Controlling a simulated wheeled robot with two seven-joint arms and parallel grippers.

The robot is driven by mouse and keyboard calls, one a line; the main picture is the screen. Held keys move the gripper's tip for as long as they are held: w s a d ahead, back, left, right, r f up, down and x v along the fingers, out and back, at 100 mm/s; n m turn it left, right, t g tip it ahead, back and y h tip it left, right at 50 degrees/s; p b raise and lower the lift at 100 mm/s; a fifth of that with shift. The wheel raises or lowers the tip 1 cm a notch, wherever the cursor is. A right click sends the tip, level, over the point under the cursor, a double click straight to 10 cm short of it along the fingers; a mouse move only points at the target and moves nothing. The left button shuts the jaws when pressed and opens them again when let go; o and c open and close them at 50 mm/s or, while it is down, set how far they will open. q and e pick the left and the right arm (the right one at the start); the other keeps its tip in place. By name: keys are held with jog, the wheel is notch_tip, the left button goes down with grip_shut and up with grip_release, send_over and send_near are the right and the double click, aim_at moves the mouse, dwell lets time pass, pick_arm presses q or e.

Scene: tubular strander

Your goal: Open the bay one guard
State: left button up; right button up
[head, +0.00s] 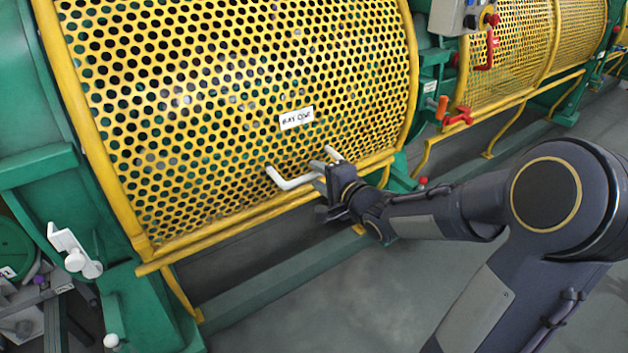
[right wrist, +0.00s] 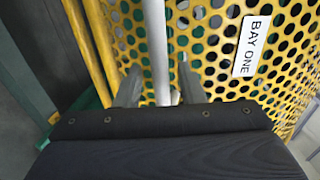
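The bay one guard (head: 240,90) is a curved yellow perforated panel, down over the machine. A white label reading "BAY ONE" (head: 296,118) is on it and also shows in the right wrist view (right wrist: 251,46). A white U-shaped handle (head: 290,182) stands out near the guard's lower edge. My right gripper (head: 322,172) is at this handle. In the right wrist view the handle bar (right wrist: 157,50) runs between the two fingers (right wrist: 158,85), with a small gap visible on each side, so the gripper looks open around it. My left gripper is not in view.
Green machine frame (head: 45,165) stands at the left, with a white latch-like part (head: 75,250). At the right are an orange-red handle (head: 455,113), a grey control box (head: 460,15) and another yellow guard (head: 508,55). A green floor beam (head: 290,280) runs below; grey floor in front is clear.

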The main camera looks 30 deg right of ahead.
jog(key=shift+x, duration=0.85)
grip_shut()
